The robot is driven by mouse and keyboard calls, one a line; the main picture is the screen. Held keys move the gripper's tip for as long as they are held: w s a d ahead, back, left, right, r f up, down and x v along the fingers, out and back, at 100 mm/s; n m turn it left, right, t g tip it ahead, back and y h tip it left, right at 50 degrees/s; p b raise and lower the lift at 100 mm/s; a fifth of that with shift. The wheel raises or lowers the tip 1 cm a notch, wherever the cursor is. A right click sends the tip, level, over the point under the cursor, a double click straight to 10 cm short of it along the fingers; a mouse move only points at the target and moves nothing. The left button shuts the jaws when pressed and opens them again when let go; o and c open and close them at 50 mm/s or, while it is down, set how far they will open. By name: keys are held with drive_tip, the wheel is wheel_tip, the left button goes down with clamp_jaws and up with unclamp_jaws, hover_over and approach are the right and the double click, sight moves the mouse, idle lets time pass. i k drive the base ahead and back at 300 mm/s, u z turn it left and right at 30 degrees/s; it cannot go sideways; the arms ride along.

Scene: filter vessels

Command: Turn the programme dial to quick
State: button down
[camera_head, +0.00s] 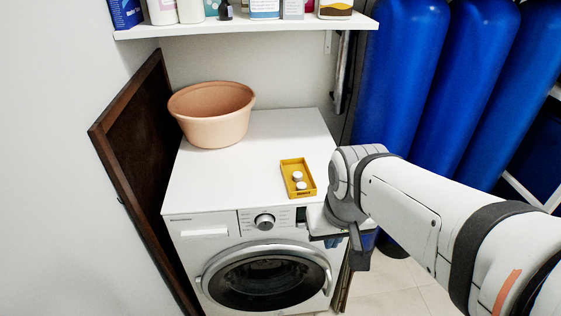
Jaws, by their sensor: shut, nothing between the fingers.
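The programme dial (264,221) is a round silver and dark knob on the front panel of the white washing machine (187,232). Its markings are too small to read. My gripper (327,240) is shut and empty, to the right of the dial and in front of the panel's right end. It is apart from the dial. My wrist hides the right part of the panel, and the fingertips are hard to make out.
A yellow tray (286,167) with small white items and a peach basin (212,113) stand on the machine. The round door (265,277) is below the dial. A brown board (130,150) leans at left. Blue vessels (405,70) stand at right. A shelf (240,26) hangs above.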

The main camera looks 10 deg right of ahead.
sight(265, 222)
drive_tip(key=u, duration=1.4)
drive_tip(key=k, duration=1.95)
drive_tip(key=z, duration=1.15)
drive_tip(key=i, duration=1)
drive_tip(key=z, duration=0.15)
